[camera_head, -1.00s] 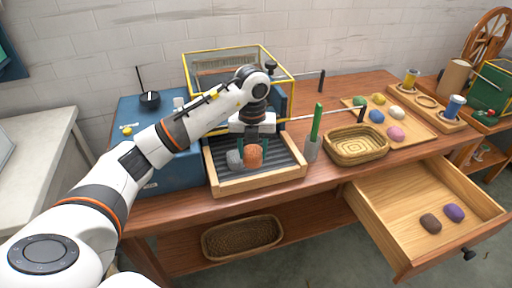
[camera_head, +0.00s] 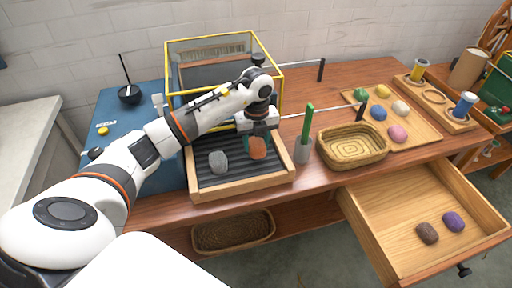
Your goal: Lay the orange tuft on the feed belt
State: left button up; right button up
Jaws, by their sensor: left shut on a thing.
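The orange tuft (camera_head: 258,148) is at the right part of the feed belt (camera_head: 236,180), a dark ribbed surface inside a wooden frame. My left gripper (camera_head: 258,136) is above it, pointing down and shut on the tuft. I cannot tell whether the tuft touches the belt. A grey tuft (camera_head: 218,161) lies on the belt to the left, apart from the orange one. My right gripper is not in view.
A yellow-framed clear guard (camera_head: 224,38) stands behind the belt on the blue machine (camera_head: 130,148). A green-handled tool in a grey holder (camera_head: 303,150) and a wicker basket (camera_head: 352,146) are to the right. The open drawer (camera_head: 400,208) holds brown (camera_head: 428,233) and purple (camera_head: 454,222) tufts.

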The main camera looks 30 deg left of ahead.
aim_at(256, 142)
pick_arm(q)
jog(key=shift+f, duration=1.45)
jog(key=shift+f, duration=0.1)
jog(key=o, duration=0.9)
jog(key=shift+o, duration=0.2)
notch_tip(256, 142, up, 12)
jog(key=shift+r+b, duration=0.2)
jog(key=shift+b, duration=0.25)
